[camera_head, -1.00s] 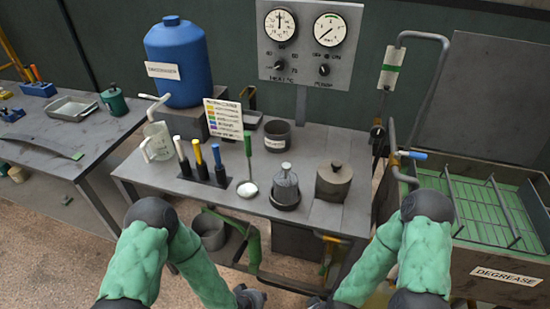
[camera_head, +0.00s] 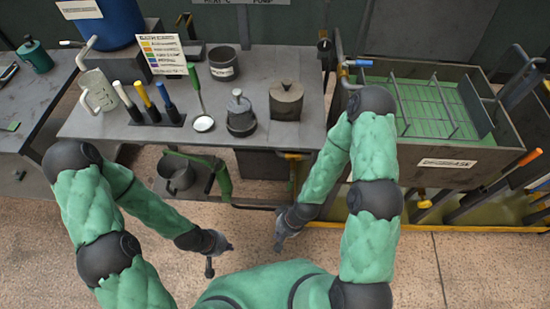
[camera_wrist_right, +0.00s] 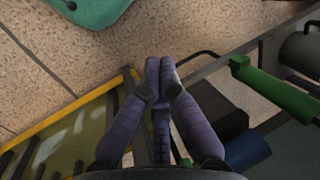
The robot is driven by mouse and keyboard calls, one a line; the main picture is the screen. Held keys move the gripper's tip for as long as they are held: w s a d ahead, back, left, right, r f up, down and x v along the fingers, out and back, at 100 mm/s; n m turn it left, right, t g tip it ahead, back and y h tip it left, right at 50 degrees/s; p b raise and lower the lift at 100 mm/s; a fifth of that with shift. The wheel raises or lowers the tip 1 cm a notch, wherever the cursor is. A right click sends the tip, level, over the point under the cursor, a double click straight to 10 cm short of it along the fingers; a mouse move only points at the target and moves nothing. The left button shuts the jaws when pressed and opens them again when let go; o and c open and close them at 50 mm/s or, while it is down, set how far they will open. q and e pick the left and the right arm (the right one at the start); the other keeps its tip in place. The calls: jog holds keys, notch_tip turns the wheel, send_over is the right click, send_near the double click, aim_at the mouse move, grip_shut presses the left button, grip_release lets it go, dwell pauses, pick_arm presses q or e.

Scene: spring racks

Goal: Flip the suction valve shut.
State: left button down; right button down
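No handle bears a label that I can read as suction, so I cannot tell which is the suction valve. A blue handle (camera_head: 358,63) sits on piping at the degrease tank's left edge. A yellow handle (camera_head: 293,156) shows under the bench's right end. An orange handle (camera_head: 525,158) is at the tank's right. A green bar (camera_head: 222,178) under the bench also shows in the wrist view (camera_wrist_right: 275,92). My right gripper (camera_head: 279,244) hangs low before the bench; its fingertips meet, empty, in the wrist view (camera_wrist_right: 160,65). My left gripper (camera_head: 212,265) hangs low, fingers unclear.
The bench (camera_head: 290,133) holds a blue drum (camera_head: 105,22), a jug (camera_head: 97,92), several upright handled tools and pots. A pail (camera_head: 180,176) is under it. The degrease tank (camera_head: 410,150) stands right, with a yellow rail (camera_head: 470,227) low before it. Floor is clear in front.

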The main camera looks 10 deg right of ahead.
aim_at(291, 183)
jog(key=w+a+n+g+h, duration=0.3)
jog(key=w+a+n+g, duration=0.15)
jog(key=n, duration=0.55)
jog(key=w+a+r+n+t+h, duration=0.2)
jog(key=w+r+n+t+h, duration=0.2)
jog(key=w+r+n+h, duration=0.65)
jog(key=w+d+f+m+y+b, duration=0.1)
jog(key=w+d+f+m+b, duration=0.1)
jog(key=d+f+b, duration=0.2)
jog(key=shift+d+f, duration=1.6)
jog(key=shift+d, duration=1.8)
jog(key=shift+w+y, duration=0.1)
jog(key=shift+y, duration=0.15)
jog(key=shift+d, duration=0.1)
